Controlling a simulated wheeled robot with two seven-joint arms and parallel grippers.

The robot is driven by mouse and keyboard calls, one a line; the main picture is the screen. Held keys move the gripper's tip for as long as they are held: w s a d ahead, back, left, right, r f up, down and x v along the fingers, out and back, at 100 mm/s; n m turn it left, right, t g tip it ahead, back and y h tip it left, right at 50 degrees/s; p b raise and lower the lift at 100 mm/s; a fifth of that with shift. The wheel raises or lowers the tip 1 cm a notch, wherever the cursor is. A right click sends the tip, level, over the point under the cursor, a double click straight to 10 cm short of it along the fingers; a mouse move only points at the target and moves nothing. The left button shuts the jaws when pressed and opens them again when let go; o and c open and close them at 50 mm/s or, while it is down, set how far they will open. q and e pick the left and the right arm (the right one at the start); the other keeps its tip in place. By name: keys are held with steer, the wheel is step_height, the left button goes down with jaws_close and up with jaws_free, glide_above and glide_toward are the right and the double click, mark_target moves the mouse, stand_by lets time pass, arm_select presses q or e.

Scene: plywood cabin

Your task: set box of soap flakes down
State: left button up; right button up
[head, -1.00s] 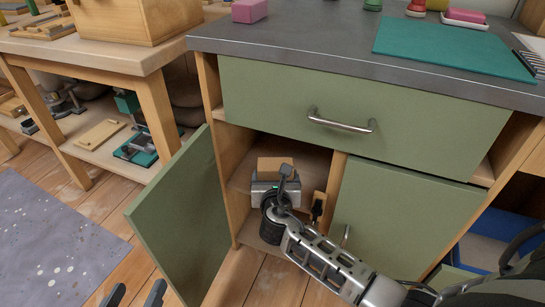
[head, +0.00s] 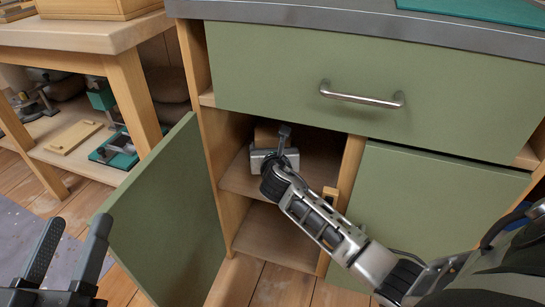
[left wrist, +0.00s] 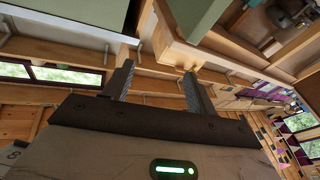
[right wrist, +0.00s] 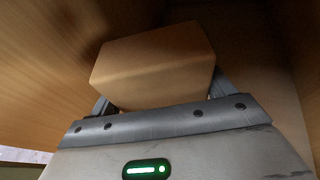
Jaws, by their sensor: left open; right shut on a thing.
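The box of soap flakes, a plain tan-brown box (head: 268,138), is inside the open left compartment of the green cupboard (head: 240,180), above its middle shelf. My right gripper (head: 266,150) is shut on it, reaching in from the front. In the right wrist view the box (right wrist: 152,65) sits between the fingers, slightly tilted in the picture, with wooden cupboard walls around it. I cannot tell whether its underside touches the shelf. My left gripper (head: 76,225) is open and empty outside the cupboard, left of the open door; its fingers also show in the left wrist view (left wrist: 158,88).
The open green door (head: 165,215) stands to the left of the compartment. A wooden divider (head: 345,190) bounds it on the right, with a closed door (head: 430,205) beyond. A drawer (head: 370,75) is above. The lower compartment looks empty. A wooden workbench (head: 85,40) stands at left.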

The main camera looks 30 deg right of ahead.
arm_select(q)
steer(key=shift+w+r+m+t+h, duration=0.1)
steer(key=shift+r+m+t+h, duration=0.35)
steer(key=shift+r, duration=0.2)
arm_select(e)
steer(key=shift+f, duration=0.1)
steer(key=shift+f, duration=0.2)
steer(key=o, duration=1.2)
steer(key=shift+c, duration=0.2)
steer(key=shift+s+a+r, duration=0.1)
steer(key=shift+s+r, duration=0.05)
steer(key=shift+r, duration=0.1)
steer(key=p+v, duration=0.3)
steer(key=v, duration=0.3)
steer(key=shift+s+a+r+p, duration=0.1)
steer(key=shift+s+r+p, duration=0.15)
steer(key=shift+p, duration=0.1)
arm_select(q)
step_height(320, 180, down, 6)
steer(key=s+n+g+y+p, duration=0.1)
steer(key=s+n+g+y, duration=0.1)
steer(key=n+g+y, duration=0.1)
steer(key=shift+s+d+f+g, duration=0.15)
steer(key=shift+d+g, duration=0.05)
steer(key=shift+g, duration=0.45)
arm_select(e)
steer(key=shift+f+v, duration=0.2)
steer(key=shift+v, duration=2.3)
